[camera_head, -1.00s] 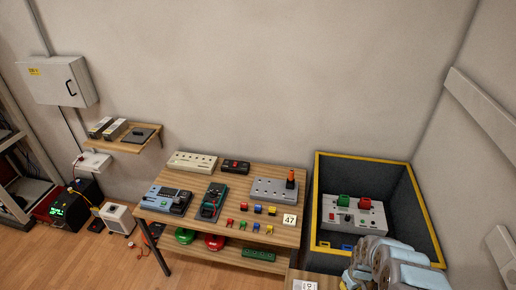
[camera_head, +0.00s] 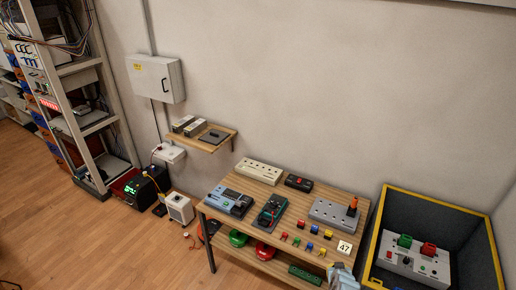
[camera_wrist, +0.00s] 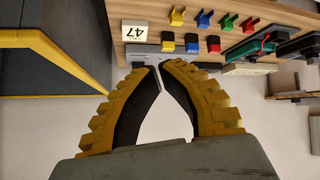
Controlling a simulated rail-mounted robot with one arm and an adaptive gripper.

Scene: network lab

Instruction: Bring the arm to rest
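In the head view a small black box (camera_head: 305,187) with a red switch (camera_head: 298,180) on its top lies near the back of the wooden table (camera_head: 262,222). A white socket box (camera_head: 412,264) in the crate also has a small red part, and a small red spot shows on the white wall box (camera_head: 168,153). Which way any switch is set is too small to tell. My gripper (camera_wrist: 157,66) shows in the wrist view, its yellow-ribbed fingertips brought together with nothing between them. It is over the table side near the card marked 47 (camera_wrist: 134,31), apart from the black box.
The table holds a white power strip (camera_head: 260,171), a grey socket strip (camera_head: 334,213), a multimeter (camera_head: 269,212), and several small coloured blocks and clips. A yellow-edged crate (camera_head: 376,240) stands at the right. A rack (camera_head: 70,95) and floor devices are at the left.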

